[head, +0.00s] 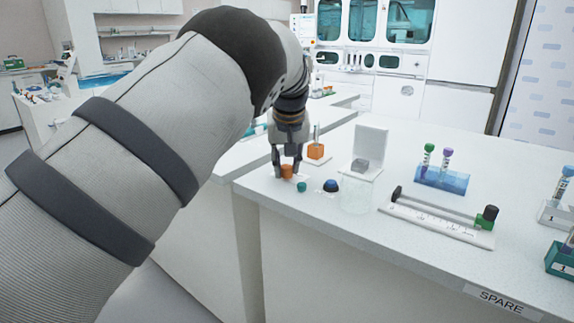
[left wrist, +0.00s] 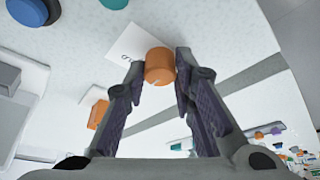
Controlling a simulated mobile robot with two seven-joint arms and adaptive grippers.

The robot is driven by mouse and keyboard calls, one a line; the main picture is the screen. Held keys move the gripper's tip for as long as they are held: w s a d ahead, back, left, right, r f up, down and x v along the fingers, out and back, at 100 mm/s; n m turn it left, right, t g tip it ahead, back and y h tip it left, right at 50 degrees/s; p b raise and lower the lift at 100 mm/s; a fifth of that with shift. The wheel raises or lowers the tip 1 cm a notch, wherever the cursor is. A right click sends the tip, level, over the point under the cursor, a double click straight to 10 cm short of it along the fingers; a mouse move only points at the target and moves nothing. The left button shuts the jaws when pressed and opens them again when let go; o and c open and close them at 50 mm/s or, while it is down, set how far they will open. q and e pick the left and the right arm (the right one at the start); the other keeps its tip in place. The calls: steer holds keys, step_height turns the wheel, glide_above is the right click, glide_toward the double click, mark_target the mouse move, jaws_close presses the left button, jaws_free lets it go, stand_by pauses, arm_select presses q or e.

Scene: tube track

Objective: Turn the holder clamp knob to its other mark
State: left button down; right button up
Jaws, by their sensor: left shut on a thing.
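The orange knob (head: 287,172) stands near the left edge of the white bench, and its round orange top (left wrist: 159,66) shows in the left wrist view. It sits by a white plate (left wrist: 126,45) with a small dark mark, only partly visible. My left gripper (head: 286,168) reaches down over the knob. Its two fingers (left wrist: 159,70) are on either side of the knob and shut on it. An orange block holder (head: 315,151) with an upright thin tube stands just behind. My right gripper is out of view.
A teal cap (head: 301,187) and a blue dome button (head: 331,185) are close to the right of the knob. Further right are a clear beaker (head: 356,197), a blue tube rack (head: 441,179) and a ruled slide track (head: 437,222). The bench front is clear.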

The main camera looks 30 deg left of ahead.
arm_select(q)
steer(key=n, duration=0.1)
steer(key=n+b, duration=0.1)
steer(key=n+g+y, duration=0.1)
steer(key=n, duration=0.1)
steer(key=shift+w+d+f+b, duration=0.1)
steer(key=shift+w+f+b, duration=0.05)
steer(key=shift+f+b, duration=0.15)
steer(key=shift+r+n+g+y+b, duration=0.25)
steer(key=shift+n+g+b, duration=0.35)
steer(key=shift+n, duration=0.7)
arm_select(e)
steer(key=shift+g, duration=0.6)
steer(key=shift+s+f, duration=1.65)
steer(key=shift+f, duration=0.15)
arm_select(q)
steer(key=c, duration=1.3)
jaws_free()
steer(key=shift+c, duration=0.2)
steer(key=shift+r, duration=0.1)
steer(key=v, duration=0.7)
steer(key=shift+r, duration=0.15)
